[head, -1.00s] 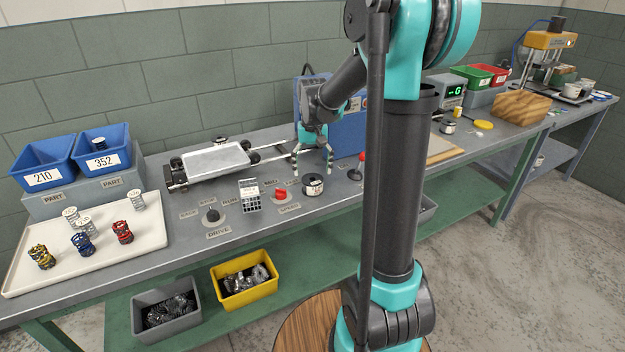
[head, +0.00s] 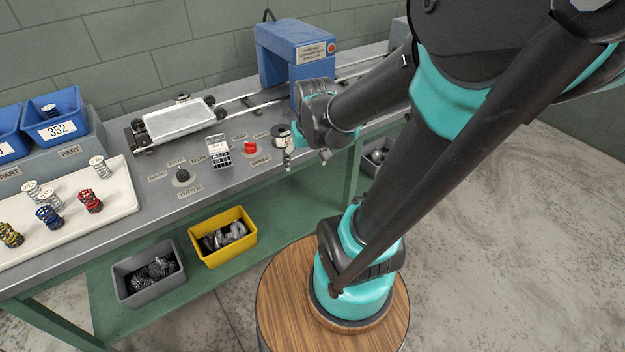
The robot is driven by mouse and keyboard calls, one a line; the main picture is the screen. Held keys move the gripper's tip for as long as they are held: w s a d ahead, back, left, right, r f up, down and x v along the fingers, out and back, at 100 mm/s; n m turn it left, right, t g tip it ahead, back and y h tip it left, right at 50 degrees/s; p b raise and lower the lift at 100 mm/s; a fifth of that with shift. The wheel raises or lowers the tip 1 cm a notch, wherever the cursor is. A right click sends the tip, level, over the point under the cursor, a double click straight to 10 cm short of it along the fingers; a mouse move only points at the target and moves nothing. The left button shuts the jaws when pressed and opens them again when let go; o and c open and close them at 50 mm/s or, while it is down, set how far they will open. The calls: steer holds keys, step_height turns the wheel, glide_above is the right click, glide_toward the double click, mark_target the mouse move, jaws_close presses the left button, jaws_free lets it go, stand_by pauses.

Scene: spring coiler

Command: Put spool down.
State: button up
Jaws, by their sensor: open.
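The spool (head: 281,132), dark with a pale label, stands upright on the grey bench top to the right of the red knob (head: 250,147). My gripper (head: 306,158) is open and empty, with its fingers pointing down at the front edge of the bench, just right of and in front of the spool. One finger overlaps the spool's right side in the picture. I cannot tell whether it touches the spool.
A blue arch housing (head: 296,48) stands behind my gripper, with a carriage (head: 180,122) on rails to its left. A black knob (head: 182,175) and a small calculator-like block (head: 219,150) sit on the bench. A white tray (head: 110,222) holds several springs.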

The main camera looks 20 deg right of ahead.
steer(key=s+f+t, duration=0.1)
steer(key=s+f, duration=0.3)
steer(key=s, duration=0.1)
steer(key=shift+s+d, duration=0.3)
steer(key=shift+d, duration=0.05)
steer(key=shift+r, duration=0.1)
stand_by(0.6)
